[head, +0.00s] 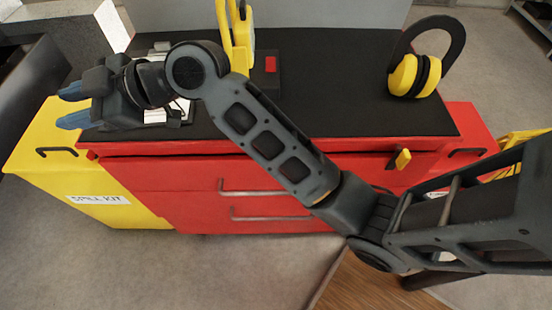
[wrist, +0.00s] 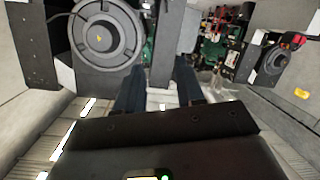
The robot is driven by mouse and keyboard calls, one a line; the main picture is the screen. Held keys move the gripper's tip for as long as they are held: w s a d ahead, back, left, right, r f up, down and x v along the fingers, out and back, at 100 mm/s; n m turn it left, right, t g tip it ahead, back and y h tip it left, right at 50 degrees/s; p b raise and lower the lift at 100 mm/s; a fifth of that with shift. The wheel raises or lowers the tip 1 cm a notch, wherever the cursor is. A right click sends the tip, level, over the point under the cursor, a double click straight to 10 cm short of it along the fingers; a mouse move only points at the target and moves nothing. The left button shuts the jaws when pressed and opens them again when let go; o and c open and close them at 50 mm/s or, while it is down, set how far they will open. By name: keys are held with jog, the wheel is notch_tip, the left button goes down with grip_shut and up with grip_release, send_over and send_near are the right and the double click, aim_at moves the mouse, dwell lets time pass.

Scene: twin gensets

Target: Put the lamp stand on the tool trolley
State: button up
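The tool trolley (head: 330,110) is a red cabinet with a black top, in the middle of the head view. A yellow upright thing (head: 242,50) stands at its back edge, partly hidden by my arm; I cannot tell if it is the lamp stand. Yellow bars (head: 522,140) also show at the right edge, cut off by my arm and the frame. My gripper (head: 72,105) is over the trolley's left end, its blue fingers pointing left, apart, with nothing seen between them. In the wrist view my gripper (wrist: 160,88) also shows its fingers apart.
Yellow and black ear defenders (head: 415,75) stand on the trolley's right part. A small black box with a red patch (head: 271,64) and white papers (head: 155,115) lie on top. A yellow spill kit box (head: 60,165) adjoins the left end. The top's middle is mostly clear.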

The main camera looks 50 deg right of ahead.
jog(key=s+d+f+m+t+h, duration=0.2)
jog(key=s+f+m+h, duration=0.3)
jog(key=s, duration=0.6)
jog(key=s+d+f+m+t+h, duration=0.2)
jog(key=s+f+m+h, duration=0.1)
jog(key=s+f+m, duration=0.6)
jog(key=s+d+r, duration=0.2)
jog(key=s+d, duration=0.1)
jog(key=s, duration=0.4)
jog(key=s+d+r+n+h, duration=0.1)
jog(key=s+d+r, duration=0.1)
jog(key=s, duration=0.6)
jog(key=s+d+r+h, duration=0.1)
jog(key=s+d, duration=0.3)
jog(key=s, duration=0.4)
jog(key=shift+s+d+r+n+g, duration=0.15)
jog(key=shift+r+n+g, duration=0.2)
jog(key=shift+r, duration=0.3)
